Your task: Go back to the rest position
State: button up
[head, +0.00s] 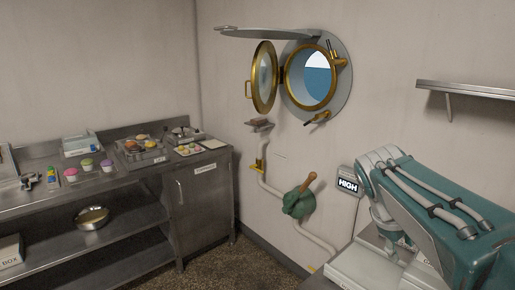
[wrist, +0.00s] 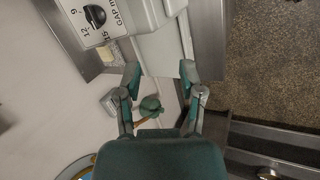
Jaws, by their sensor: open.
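My gripper (wrist: 160,72) shows in the wrist view with its two teal and grey fingers spread wide apart. Nothing is between the fingertips except a view of a white machine and a steel edge beyond. In the head view a teal arm with grey hoses, which looks like mine, reaches in from the right edge over the white machine (head: 362,268). In the wrist view the machine's gap dial (wrist: 95,16) is at the upper left.
The brass porthole (head: 264,78) stands open on the wall. Below it is a green valve (head: 298,203) with a wooden handle. A steel wall shelf (head: 465,90) is at the right. The steel counter (head: 205,170) at the left carries trays and cups. Floor (head: 250,268) between is clear.

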jog(key=s+a+f+m+t+y, duration=0.2)
jog(key=s+a+f, duration=0.2)
jog(key=s+a, duration=0.2)
jog(key=s+a+f+m+t+y, duration=0.1)
jog(key=s+a+f+m+y, duration=0.2)
jog(key=s+a, duration=0.3)
jog(key=shift+s+f+t, duration=0.4)
jog(key=shift+s+f, duration=0.4)
jog(key=shift+s, duration=0.25)
jog(key=shift+w, duration=0.15)
